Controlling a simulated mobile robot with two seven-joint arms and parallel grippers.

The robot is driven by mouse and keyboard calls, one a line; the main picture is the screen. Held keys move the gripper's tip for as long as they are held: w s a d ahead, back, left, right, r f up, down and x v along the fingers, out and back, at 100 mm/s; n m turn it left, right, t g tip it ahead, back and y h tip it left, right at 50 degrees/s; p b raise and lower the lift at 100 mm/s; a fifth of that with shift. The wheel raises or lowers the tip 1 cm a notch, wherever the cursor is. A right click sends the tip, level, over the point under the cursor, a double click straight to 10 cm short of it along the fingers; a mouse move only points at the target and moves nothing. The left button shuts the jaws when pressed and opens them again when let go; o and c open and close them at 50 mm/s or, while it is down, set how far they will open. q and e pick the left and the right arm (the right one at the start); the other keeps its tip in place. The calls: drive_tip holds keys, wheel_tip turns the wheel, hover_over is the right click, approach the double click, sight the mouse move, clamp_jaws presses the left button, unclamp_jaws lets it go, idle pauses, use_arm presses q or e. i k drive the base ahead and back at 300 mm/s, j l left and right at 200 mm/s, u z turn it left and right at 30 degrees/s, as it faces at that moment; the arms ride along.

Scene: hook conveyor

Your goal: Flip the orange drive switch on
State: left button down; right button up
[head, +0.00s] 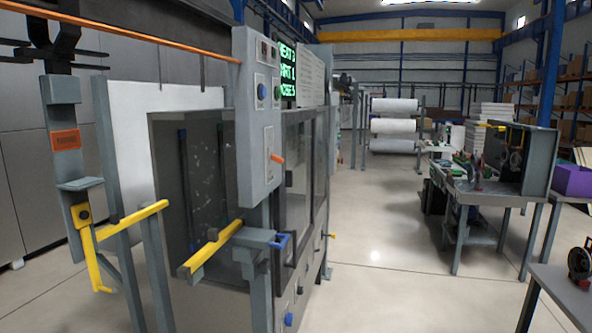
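The orange drive switch (277,158) is a small lever on the grey control panel (258,185) at the middle left. It sticks out to the right from a light plate and looks slightly tilted. Whether it stands on or off cannot be told. A blue round button (262,91) sits higher on the same panel. Neither of my grippers is in view, and nothing touches the switch.
A grey hanger with a yellow hook (97,260) hangs at the left under an orange rail (125,35). Yellow bars (215,250) jut out below the panel. A grey workbench (485,195) stands at right. Open floor (385,245) lies between.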

sight(276, 158)
drive_tip(key=i+l+z, duration=0.1)
drive_tip(key=i, duration=0.4)
drive_tip(key=i+l+z, duration=0.1)
drive_tip(key=i+l, duration=0.15)
drive_tip(key=i, duration=0.2)
drive_tip(key=i+l+z, duration=0.1)
drive_tip(key=i, duration=0.4)
